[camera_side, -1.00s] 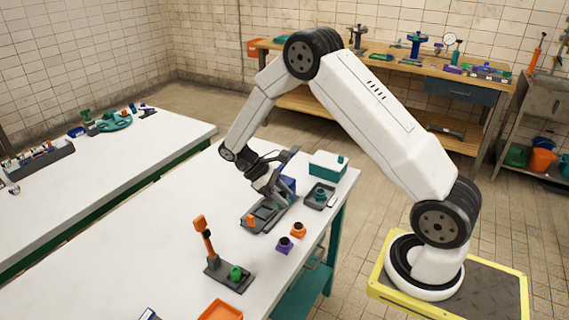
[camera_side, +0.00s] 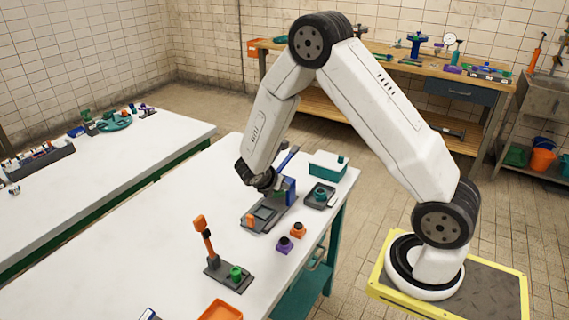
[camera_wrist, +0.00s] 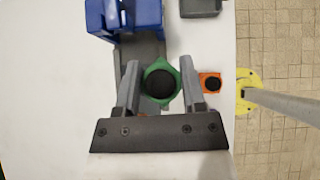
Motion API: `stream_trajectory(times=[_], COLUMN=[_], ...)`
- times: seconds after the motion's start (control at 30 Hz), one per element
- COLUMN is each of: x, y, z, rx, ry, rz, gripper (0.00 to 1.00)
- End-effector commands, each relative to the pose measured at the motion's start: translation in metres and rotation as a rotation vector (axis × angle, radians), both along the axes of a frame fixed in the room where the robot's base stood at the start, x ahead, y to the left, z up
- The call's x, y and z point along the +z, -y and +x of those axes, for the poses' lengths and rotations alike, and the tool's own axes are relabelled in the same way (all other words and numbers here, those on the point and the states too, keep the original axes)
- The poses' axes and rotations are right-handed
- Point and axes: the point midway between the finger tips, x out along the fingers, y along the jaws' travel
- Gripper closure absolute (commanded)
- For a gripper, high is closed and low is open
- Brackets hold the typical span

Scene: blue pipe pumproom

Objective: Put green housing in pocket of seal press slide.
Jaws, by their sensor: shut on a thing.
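My gripper (camera_wrist: 154,80) is shut on the green housing (camera_wrist: 176,93), a green ring with a black centre, in the wrist view. The housing sits between the two grey fingers, above the grey seal press base. In the side view my gripper (camera_side: 270,187) is by the blue press frame (camera_side: 290,187), near the far end of the slide; the housing is hard to make out there. The seal press slide (camera_side: 264,212) is a grey piece with a dark square pocket, and its pocket looks empty. The blue frame also shows in the wrist view (camera_wrist: 127,16).
An orange housing (camera_side: 298,230) and a purple housing (camera_side: 284,245) stand right of the press. A fixture with an orange lever (camera_side: 203,236) and a green part (camera_side: 235,273) is nearer. A grey tray (camera_side: 319,196) and teal box (camera_side: 327,165) stand behind. The left of the table is clear.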

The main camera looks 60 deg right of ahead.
Motion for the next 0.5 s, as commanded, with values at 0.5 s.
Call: stream_trajectory(times=[0.5], x=[-0.005], y=[0.001], z=[0.029], rx=[0.433], ry=[0.001], rz=[0.0], gripper=[1.0])
